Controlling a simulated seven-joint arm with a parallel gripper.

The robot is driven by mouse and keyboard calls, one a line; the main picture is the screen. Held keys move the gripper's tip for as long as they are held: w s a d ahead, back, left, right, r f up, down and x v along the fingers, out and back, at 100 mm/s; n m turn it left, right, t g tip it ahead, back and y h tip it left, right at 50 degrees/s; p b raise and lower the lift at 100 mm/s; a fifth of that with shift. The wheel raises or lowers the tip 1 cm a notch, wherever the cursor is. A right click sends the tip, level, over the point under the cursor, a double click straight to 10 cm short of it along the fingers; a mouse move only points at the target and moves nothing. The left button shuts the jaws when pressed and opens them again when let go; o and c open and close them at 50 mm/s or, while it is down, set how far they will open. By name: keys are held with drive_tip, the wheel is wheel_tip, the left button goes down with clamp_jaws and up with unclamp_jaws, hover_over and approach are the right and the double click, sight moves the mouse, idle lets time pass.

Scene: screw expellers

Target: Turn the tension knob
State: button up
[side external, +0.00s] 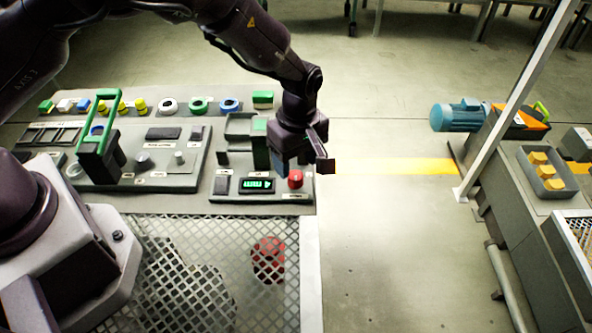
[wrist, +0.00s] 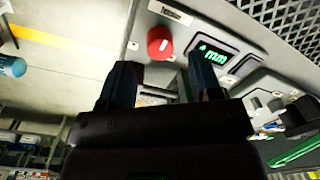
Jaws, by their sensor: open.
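The red tension knob (side external: 295,179) sits at the right end of the grey control panel, beside a green-lit display (side external: 257,185). In the wrist view the red knob (wrist: 160,42) has a pale mark on its face, and the display (wrist: 214,54) is to its right. My gripper (side external: 300,168) is just above and behind the knob in the side view. In the wrist view its two fingers (wrist: 163,82) are apart with nothing between them. The knob lies beyond the fingertips, nearer the left finger, with a visible gap. The label by the knob is too small to read.
A metal mesh guard (side external: 200,275) lies in front of the panel. A green lever handle (side external: 100,120) stands upright at the left. A row of coloured buttons and rings (side external: 198,104) runs along the back. Open floor (side external: 380,240) lies to the right.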

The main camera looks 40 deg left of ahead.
sight(296, 175)
drive_tip(key=shift+f, duration=1.9)
drive_tip(key=c, duration=0.9)
drive_tip(key=shift+c, duration=0.2)
drive_tip(key=shift+m, duration=2.9)
